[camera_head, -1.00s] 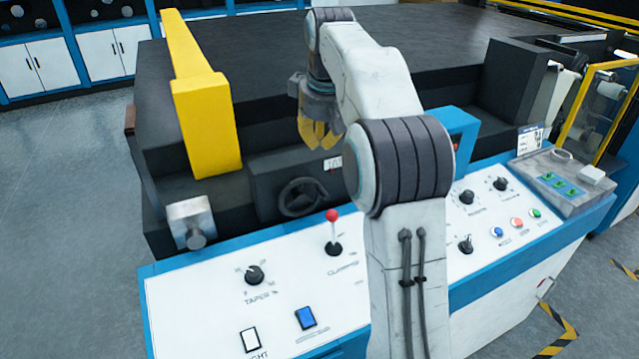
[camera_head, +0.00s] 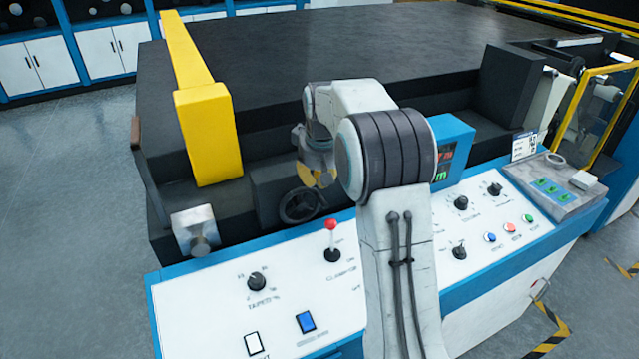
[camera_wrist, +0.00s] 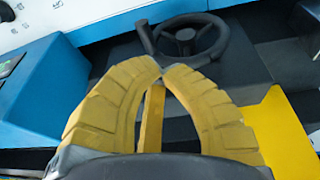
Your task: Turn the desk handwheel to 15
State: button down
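The black desk handwheel (camera_head: 299,206) is on the front of the dark machine, just behind the white control panel. In the wrist view the handwheel (camera_wrist: 186,36) shows beyond my fingertips, with a hub, spokes and a handle at its left side. My gripper (camera_head: 320,182) is just right of and slightly above the wheel in the head view. In the wrist view my gripper (camera_wrist: 161,68) has its yellow fingertips together, with nothing seen between them, apart from the wheel. The wheel's setting cannot be read; the small number plate above it is hidden behind my gripper.
A yellow post (camera_head: 208,135) stands left of the wheel. A red-topped lever (camera_head: 332,240) and a taper knob (camera_head: 257,281) are on the panel in front. A blue display box (camera_head: 453,150) stands right of my arm. A metal block (camera_head: 195,230) is at the left.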

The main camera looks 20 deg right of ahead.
aim_at(323, 199)
jog(key=shift+d+f+p, duration=0.2)
jog(key=shift+f+p, duration=0.9)
jog(key=shift+p, duration=0.35)
jog(key=shift+d+f, duration=0.2)
jog(key=shift+f, duration=1.05)
jog(key=shift+w, duration=0.1)
jog(key=shift+f+b, duration=0.2)
jog(key=shift+b, duration=0.15)
jog(key=shift+d+f+b, duration=0.4)
jog(key=shift+d+b, duration=0.1)
jog(key=shift+b, duration=1.45)
jog(key=shift+f, duration=0.1)
